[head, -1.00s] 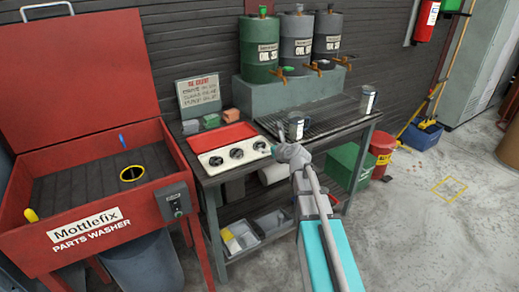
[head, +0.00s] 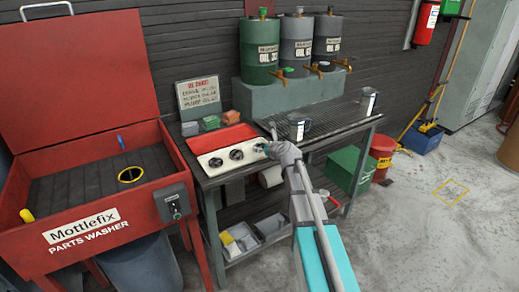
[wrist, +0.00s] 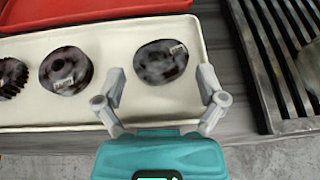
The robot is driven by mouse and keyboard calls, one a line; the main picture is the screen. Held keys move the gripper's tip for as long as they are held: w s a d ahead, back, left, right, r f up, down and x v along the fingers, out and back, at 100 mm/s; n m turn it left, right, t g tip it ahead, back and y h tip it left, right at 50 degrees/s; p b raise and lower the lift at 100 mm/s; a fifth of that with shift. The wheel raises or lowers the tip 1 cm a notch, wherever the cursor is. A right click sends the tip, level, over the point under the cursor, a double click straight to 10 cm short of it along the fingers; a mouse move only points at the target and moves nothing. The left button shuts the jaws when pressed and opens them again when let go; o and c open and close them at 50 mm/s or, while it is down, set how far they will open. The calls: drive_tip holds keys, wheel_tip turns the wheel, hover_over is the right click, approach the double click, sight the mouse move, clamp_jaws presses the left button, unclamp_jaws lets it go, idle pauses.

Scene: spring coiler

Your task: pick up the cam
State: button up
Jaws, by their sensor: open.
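Three dark, mottled round parts lie in a row on a cream tray (head: 226,172). In the wrist view, the left part (wrist: 12,78) is a toothed gear, cut by the picture edge. The middle part (wrist: 66,70) is a disc with a raised hub and a hole. The right part (wrist: 163,61) is a disc with a small hole and a pale label; it looks like the cam, though its outline is not clear enough to be sure. My gripper (wrist: 160,74) is open and empty above the tray's near edge, its fingers either side of the right part's near side, apart from it.
The tray's red section (head: 235,135) lies behind the parts. A slatted black grate (wrist: 272,60) is right of the tray, with tins (head: 298,128) on it. Oil drums (head: 297,45) stand behind. A red parts washer (head: 85,232) is at left.

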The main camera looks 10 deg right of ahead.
sight(259, 145)
drive_tip(key=shift+b+x, duration=0.45)
drive_tip(key=shift+x, duration=1.05)
drive_tip(key=c, duration=0.9)
drive_tip(key=shift+r, duration=0.2)
drive_tip(key=shift+c, duration=0.2)
wheel_tip(259, 145, up, 3)
drive_tip(key=p, duration=0.3)
drive_tip(key=s+r+p, duration=0.9)
drive_tip(key=s+p, duration=0.1)
drive_tip(key=s, duration=0.4)
drive_tip(key=shift+r, duration=0.4)
